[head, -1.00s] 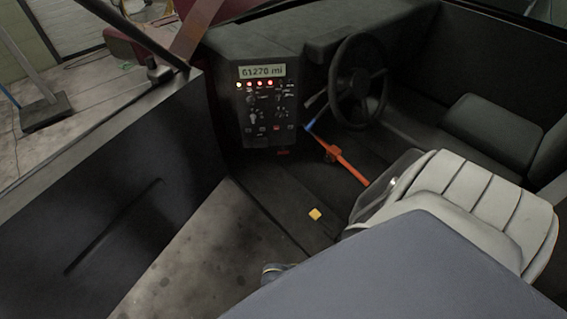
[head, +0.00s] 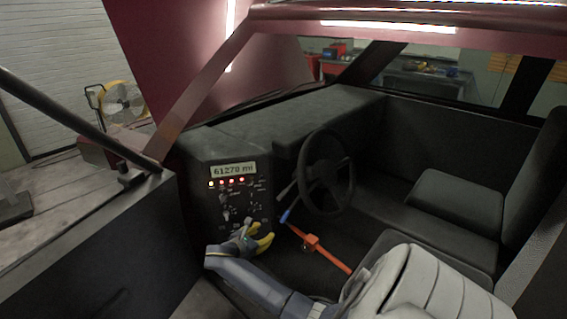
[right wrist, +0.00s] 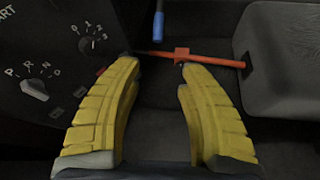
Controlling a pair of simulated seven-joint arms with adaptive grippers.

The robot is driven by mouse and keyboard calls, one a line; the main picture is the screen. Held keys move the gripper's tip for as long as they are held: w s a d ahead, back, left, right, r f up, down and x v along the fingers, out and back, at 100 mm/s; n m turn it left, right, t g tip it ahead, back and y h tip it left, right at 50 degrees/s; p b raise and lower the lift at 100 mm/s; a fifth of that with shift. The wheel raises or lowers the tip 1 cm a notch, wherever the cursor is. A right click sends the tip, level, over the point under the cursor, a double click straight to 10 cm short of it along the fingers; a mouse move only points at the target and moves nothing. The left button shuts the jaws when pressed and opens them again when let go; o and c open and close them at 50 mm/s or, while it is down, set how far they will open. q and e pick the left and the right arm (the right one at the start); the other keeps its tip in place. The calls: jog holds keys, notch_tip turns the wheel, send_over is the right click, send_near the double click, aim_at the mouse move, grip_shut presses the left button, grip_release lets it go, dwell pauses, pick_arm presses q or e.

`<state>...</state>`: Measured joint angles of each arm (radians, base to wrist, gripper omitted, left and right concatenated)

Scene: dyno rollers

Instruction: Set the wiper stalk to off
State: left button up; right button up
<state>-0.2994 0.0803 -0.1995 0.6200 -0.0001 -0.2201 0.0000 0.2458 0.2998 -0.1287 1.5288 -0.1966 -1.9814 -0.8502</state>
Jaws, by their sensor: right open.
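Two stalks stick out beside the steering wheel (head: 350,188): a dark grey stalk (head: 286,192) and, lower, a blue-tipped stalk (head: 286,215). I cannot read which is the wiper stalk or its setting. The blue stalk also shows at the top of the right wrist view (right wrist: 158,26). My right gripper (head: 268,236), with yellow fingers, is in front of the dash panel's lower right, below and left of the stalks. In the right wrist view it is open and empty (right wrist: 158,72), with the blue stalk beyond its fingertips. My left gripper is out of view.
The dash panel (head: 203,197) carries a 61270 mi display, lights and knobs. A P-R-N-D knob (right wrist: 35,88) and a numbered knob (right wrist: 87,44) sit left of my fingers. An orange bar (head: 330,257) crosses below the wheel.

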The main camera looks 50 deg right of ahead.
aim_at(282, 219)
jog(key=x, duration=0.5)
jog(key=r+x, duration=0.1)
jog(key=x, duration=1.1)
jog(key=shift+w+d+r, duration=0.1)
jog(key=shift+w+d, duration=0.1)
jog(key=shift+d, duration=0.25)
grip_shut()
